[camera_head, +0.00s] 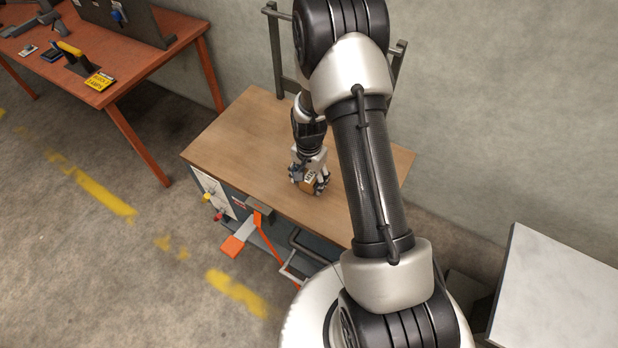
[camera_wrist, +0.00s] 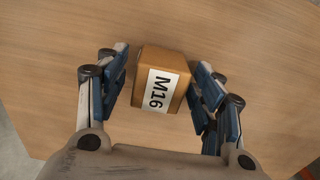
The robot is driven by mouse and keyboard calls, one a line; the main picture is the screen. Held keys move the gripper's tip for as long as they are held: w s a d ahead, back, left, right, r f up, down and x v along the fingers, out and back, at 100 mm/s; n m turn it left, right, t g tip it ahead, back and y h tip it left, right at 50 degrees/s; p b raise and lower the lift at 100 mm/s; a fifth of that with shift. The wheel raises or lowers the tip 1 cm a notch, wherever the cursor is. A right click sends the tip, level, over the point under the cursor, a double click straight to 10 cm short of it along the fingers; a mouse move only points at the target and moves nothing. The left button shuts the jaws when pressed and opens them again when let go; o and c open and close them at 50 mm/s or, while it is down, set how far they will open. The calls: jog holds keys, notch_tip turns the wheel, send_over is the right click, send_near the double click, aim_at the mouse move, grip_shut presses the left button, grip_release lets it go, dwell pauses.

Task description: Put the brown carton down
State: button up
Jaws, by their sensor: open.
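My gripper (camera_wrist: 160,92) is open, with one blue finger on each side of the carton. A narrow strip of wood shows between the left finger and the carton; the right finger is very close to it, and I cannot tell if it touches. In the head view the carton (camera_head: 308,183) is partly hidden by my gripper (camera_head: 311,180) near the bench's front edge.
An orange table (camera_head: 150,60) with tools stands at the far left. A pale surface (camera_head: 560,290) is at the lower right. An orange-handled item (camera_head: 234,246) and grey bars hang at the bench front. The bench top is otherwise clear, with an upright frame (camera_head: 275,50) behind it.

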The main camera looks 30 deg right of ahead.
notch_tip(320, 180, up, 13)
jog(key=p, duration=0.4)
notch_tip(320, 180, up, 9)
jog(key=n+t, duration=0.1)
jog(key=n, duration=0.1)
send_over(309, 177)
jog(key=s+a, duration=0.1)
jog(key=a, duration=0.1)
jog(key=s+a+r+n+t, duration=0.1)
jog(key=s+a+r+n, duration=0.15)
jog(key=r, duration=0.35)
jog(key=s+a+r+n, duration=0.1)
jog(key=s+r, duration=0.3)
jog(key=r, duration=0.1)
jog(key=s+a+r+n+t, duration=0.1)
jog(key=s+a+r+n, duration=0.1)
jog(key=s+r, duration=0.2)
jog(key=s+a+r+n+t, duration=0.1)
jog(key=s+a+r+n, duration=0.1)
jog(key=s, duration=0.8)
jog(key=shift+s+r+n+t, duration=0.3)
jog(key=shift+s+r+n, duration=0.1)
jog(key=shift+r+n, duration=0.45)
jog(key=shift+c, duration=0.5)
